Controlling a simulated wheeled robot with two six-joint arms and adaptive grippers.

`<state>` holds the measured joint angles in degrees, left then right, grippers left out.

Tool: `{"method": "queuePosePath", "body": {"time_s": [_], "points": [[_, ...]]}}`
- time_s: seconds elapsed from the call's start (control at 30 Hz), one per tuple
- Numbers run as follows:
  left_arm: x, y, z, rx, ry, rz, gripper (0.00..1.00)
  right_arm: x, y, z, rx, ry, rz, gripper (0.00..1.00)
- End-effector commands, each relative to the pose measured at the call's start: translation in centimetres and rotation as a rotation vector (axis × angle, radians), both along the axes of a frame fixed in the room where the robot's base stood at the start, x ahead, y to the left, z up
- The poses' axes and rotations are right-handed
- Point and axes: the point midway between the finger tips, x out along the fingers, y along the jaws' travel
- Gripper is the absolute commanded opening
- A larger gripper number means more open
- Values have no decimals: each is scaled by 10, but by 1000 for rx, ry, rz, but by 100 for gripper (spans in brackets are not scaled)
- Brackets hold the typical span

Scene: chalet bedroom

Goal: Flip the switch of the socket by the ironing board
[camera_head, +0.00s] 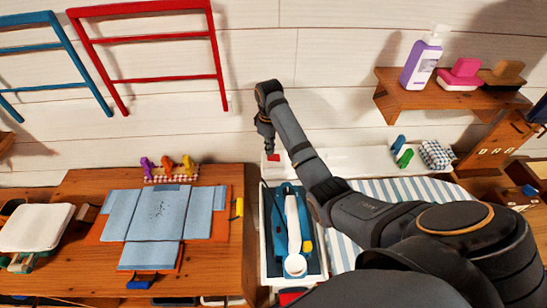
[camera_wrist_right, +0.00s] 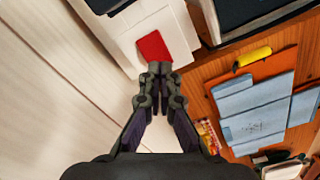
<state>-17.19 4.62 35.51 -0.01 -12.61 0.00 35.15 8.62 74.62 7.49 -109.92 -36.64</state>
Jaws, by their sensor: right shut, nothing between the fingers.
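The socket's red switch (camera_head: 273,157) shows as a small red patch just below my right fingertips, low by the plank wall. In the right wrist view the red switch (camera_wrist_right: 153,47) is a larger red rectangle on a white surface (camera_wrist_right: 122,28). My right gripper (camera_head: 267,147) points down at it; its closed, empty fingertips (camera_wrist_right: 155,68) lie at the edge of the red patch in the wrist view. I cannot tell whether they touch it. The blue-and-white striped ironing board (camera_head: 400,188) lies to the right, partly behind my right arm. My left gripper is out of view.
A white-rimmed tray (camera_head: 265,262) with a blue and white item stands below the switch. A wooden table (camera_head: 80,185) with folded blue cloth (camera_head: 157,215) is at left. Red (camera_head: 150,83) and blue (camera_head: 42,48) racks hang on the wall. A shelf (camera_head: 430,95) holds a bottle (camera_head: 421,63).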

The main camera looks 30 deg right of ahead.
Motion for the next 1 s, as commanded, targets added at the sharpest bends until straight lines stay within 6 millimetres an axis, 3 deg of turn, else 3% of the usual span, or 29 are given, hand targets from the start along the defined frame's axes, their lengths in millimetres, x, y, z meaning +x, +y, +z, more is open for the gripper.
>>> {"method": "queuePosePath", "body": {"time_s": [1.0], "points": [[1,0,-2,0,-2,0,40,0,0,-10,0,0,0,0]]}}
